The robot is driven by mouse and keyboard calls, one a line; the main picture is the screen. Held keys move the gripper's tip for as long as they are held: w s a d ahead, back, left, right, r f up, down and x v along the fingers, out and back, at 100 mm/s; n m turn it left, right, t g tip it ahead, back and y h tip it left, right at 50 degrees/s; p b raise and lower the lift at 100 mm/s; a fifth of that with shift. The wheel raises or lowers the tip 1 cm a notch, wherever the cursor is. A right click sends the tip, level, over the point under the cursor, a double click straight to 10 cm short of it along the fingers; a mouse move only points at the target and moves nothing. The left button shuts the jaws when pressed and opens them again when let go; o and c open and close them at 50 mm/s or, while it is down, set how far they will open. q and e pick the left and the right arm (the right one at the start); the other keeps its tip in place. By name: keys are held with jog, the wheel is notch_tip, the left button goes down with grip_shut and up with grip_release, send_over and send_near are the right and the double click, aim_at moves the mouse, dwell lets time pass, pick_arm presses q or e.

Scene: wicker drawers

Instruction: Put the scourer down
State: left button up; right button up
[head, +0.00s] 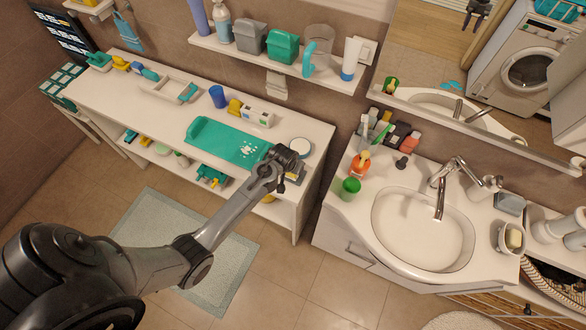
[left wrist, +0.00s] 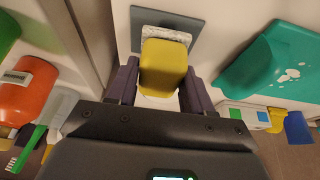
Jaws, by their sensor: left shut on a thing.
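The scourer (left wrist: 164,66) is a yellow block with a pale, rough layer along its far edge. In the left wrist view it sits between the two fingers of my left gripper (left wrist: 162,88), which is shut on it. A flat grey square (left wrist: 190,22) lies beyond and below the scourer on the white bench top; I cannot tell whether they touch. In the head view my left gripper (head: 288,166) is over the right end of the white bench (head: 312,160), and it hides the scourer.
A blue cup (head: 217,96) stands farther back.

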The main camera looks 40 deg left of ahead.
pick_arm(q)
jog(key=shift+f, duration=0.95)
jog(key=shift+f, duration=0.15)
jog(key=o, duration=0.9)
jog(key=shift+o, duration=0.2)
jog(key=shift+s+r, duration=0.1)
jog(key=shift+r, duration=0.35)
jog(key=v, duration=1.1)
jog(key=s+d+r+m, duration=0.1)
jog(key=s+d+r, duration=0.1)
jog(key=s, duration=0.5)
jog(key=s+d+r+m+h, duration=0.1)
jog(key=s+d+r+m, duration=0.1)
jog(key=s+d, duration=0.3)
jog(key=s+d+r+m, duration=0.2)
jog(key=s+d+r, duration=0.1)
jog(key=s, duration=0.6)
jog(key=shift+d+g+p, duration=0.25)
jog(key=shift+g+p, duration=0.15)
jog(key=shift+r, duration=0.15)
